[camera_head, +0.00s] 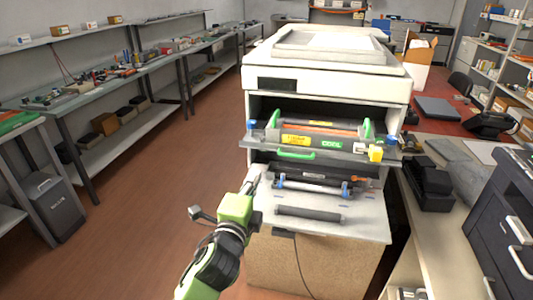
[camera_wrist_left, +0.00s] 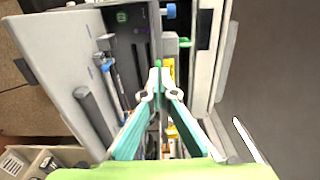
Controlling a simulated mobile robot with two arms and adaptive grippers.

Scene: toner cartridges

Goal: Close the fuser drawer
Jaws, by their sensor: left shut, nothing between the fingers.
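The printer (camera_head: 325,85) stands in the middle of the head view with its front open. The fuser drawer (camera_head: 325,149) sticks out of its upper opening, with yellow labels, green levers and a green front handle (camera_head: 295,155). Part of the drawer seems to show behind the fingers in the left wrist view, but I cannot tell its outline. My left gripper (camera_head: 252,182) is at the left side of the printer, below and left of the drawer front. Its fingers are together and empty in the left wrist view (camera_wrist_left: 160,78). I cannot tell whether they touch anything. My right gripper is not in view.
A flat grey panel (camera_head: 355,222) folds out below the drawer, with a dark bar (camera_head: 308,214) on it. A yellow block (camera_head: 375,153) sits at the drawer's right front. A bench (camera_head: 435,235) with dark items stands right. Open floor (camera_head: 150,200) lies left.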

